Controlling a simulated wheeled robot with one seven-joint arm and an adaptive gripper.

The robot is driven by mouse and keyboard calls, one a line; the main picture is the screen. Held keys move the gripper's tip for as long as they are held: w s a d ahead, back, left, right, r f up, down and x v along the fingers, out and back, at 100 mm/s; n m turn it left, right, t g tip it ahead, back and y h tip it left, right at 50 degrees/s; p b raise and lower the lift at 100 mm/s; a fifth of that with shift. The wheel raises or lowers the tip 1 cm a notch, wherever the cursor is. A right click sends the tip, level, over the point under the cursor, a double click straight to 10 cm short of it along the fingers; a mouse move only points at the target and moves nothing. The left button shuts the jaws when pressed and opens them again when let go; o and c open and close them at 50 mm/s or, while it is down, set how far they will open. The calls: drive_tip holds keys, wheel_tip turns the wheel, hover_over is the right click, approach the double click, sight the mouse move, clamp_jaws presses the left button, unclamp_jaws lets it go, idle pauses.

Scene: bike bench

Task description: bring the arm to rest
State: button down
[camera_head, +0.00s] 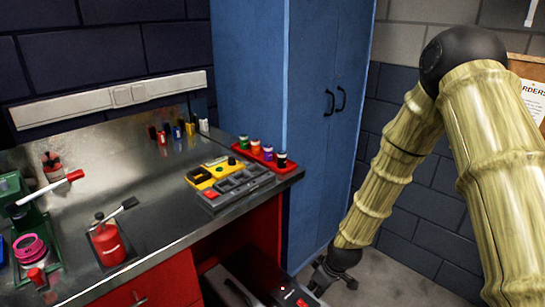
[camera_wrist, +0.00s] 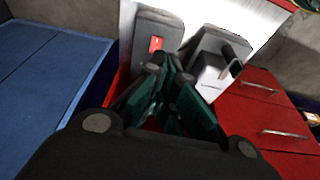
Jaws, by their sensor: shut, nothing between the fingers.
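My arm comes down from the right of the head view, bent at a dark joint, with bamboo-like links. My gripper (camera_head: 320,282) hangs low at its end, beside the bench and in front of the blue cabinet. In the wrist view my gripper (camera_wrist: 168,72) shows its dark green fingers closed together with nothing between them. The fingers point toward dark grey cases below the bench. I cannot tell from these views how far the fingertips are from the cases.
A blue cabinet (camera_head: 250,80) stands behind. Dark cases (camera_head: 235,285) lie low beside the red drawers (camera_wrist: 270,110). Grey floor shows at lower right.

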drive_tip(key=s+d+f+m+g+p, duration=0.1)
drive_tip(key=s+f+m, duration=0.1)
drive_tip(key=s, duration=0.9)
drive_tip(key=s+d+f+m+h+p, duration=0.1)
drive_tip(key=s+f, duration=0.4)
drive_tip(key=s, duration=0.7)
drive_tip(key=s+d+f+m+g+h+p, duration=0.1)
drive_tip(key=s+m, duration=0.4)
drive_tip(key=s, duration=0.6)
wheel_tip(320, 180, down, 3)
drive_tip(key=shift+s+d+r+g+p, duration=0.15)
drive_tip(key=shift+d+g+p, duration=0.15)
drive_tip(key=shift+d+p, duration=0.7)
